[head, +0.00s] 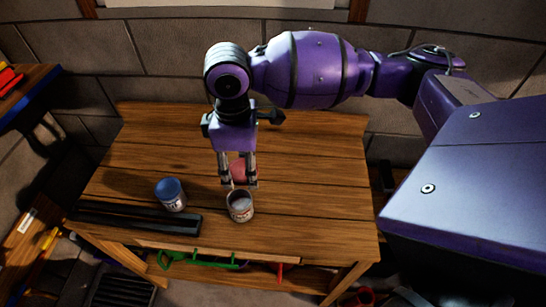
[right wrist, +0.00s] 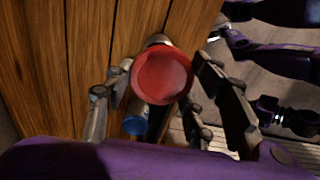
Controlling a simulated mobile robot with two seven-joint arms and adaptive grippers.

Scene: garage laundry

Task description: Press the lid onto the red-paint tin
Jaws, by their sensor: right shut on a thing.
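My right gripper (head: 239,184) points down over the workbench and is shut on a round red lid (head: 238,170). In the right wrist view the lid (right wrist: 162,75) shows its red face between the fingers. An open tin (head: 240,208) stands upright on the bench, just in front of and below the fingertips, with a pale grey inside. The lid is apart from the tin in the head view. In the right wrist view the lid hides most of the tin (right wrist: 158,39). I cannot make out paint colour on the tin. My left gripper is not in view.
A blue-lidded tin (head: 171,196) stands to the left of the open tin. A long black tray or rail (head: 135,218) lies along the bench's front left edge. The wooden bench (head: 310,190) is clear on the right and at the back. A block wall stands behind.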

